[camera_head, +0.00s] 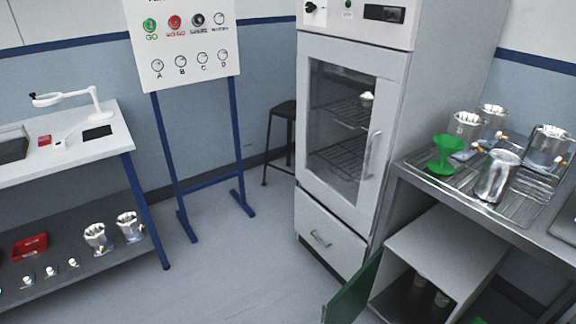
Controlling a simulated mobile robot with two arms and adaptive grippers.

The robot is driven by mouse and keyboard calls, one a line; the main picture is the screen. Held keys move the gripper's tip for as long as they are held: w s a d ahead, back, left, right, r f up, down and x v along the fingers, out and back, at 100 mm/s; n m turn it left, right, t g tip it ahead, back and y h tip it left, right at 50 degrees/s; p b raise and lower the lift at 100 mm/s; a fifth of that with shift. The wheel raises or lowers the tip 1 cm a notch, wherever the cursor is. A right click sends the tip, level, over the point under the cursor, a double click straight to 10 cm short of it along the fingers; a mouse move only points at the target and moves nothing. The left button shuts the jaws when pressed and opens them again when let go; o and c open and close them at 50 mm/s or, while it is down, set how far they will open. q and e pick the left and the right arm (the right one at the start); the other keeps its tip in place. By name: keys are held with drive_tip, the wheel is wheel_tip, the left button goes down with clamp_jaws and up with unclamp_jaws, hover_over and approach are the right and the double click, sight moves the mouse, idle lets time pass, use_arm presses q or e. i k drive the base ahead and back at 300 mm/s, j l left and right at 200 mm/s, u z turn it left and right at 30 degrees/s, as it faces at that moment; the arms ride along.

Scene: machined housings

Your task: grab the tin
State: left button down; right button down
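Neither of my grippers shows in the head view. A shiny plain metal can (496,176), perhaps the tin, stands tilted-looking on the wire rack of the right-hand bench. Several machined metal housings stand around it: one at the back left (466,127), one behind (493,117) and one at the right (547,146). I cannot tell for sure which of these is the tin. Nothing is holding any of them.
A green door (354,292) juts out below. The left shelf (82,279) holds more housings. Middle floor is clear.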

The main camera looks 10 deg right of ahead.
sight(500, 167)
drive_tip(key=z, duration=1)
drive_tip(key=i+j+z, duration=0.15)
drive_tip(key=j+z, duration=0.25)
drive_tip(key=i+j+z, duration=0.15)
drive_tip(key=j+z, duration=0.65)
drive_tip(key=j, duration=0.15)
drive_tip(key=j+z, duration=0.4)
drive_tip(key=j, duration=0.45)
drive_tip(key=k+j, duration=0.1)
drive_tip(key=j, duration=0.4)
drive_tip(key=k+j, duration=0.1)
drive_tip(key=j, duration=0.35)
drive_tip(key=z, duration=0.05)
